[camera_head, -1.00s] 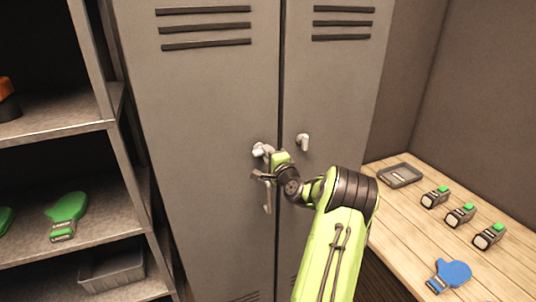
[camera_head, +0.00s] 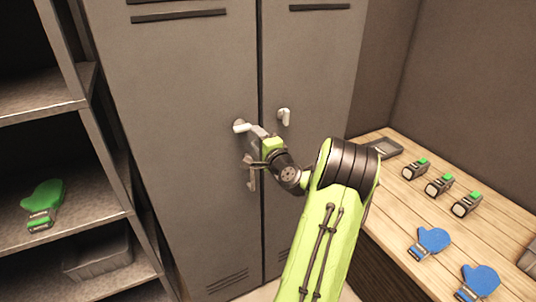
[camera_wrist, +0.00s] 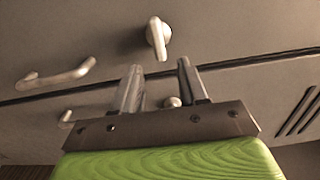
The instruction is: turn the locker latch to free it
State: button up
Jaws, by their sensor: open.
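The grey locker has two doors. The left door's latch (camera_head: 240,126) is a pale lever lying about level, its end toward the door seam. It also shows in the wrist view (camera_wrist: 157,38). My gripper (camera_head: 252,145) is open and empty, just below and right of this latch. In the wrist view its two fingers (camera_wrist: 159,68) are spread, with the lever's end just beyond the tips. The right door's latch (camera_head: 284,117) points down. A pull handle (camera_head: 252,178) on the left door is partly hidden behind my gripper.
A metal shelf (camera_head: 85,105) with a green glove (camera_head: 42,204) and a grey bin (camera_head: 97,258) stands at left. A wooden bench (camera_head: 400,215) at right holds a grey tray (camera_head: 386,149), several green-topped devices (camera_head: 440,184) and blue gloves (camera_head: 430,241).

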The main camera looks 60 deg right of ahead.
jog(key=b+v, duration=0.2)
jog(key=v, duration=0.7)
jog(key=shift+s, duration=0.25)
jog(key=shift+w+a, duration=0.1)
jog(key=shift+a, duration=0.1)
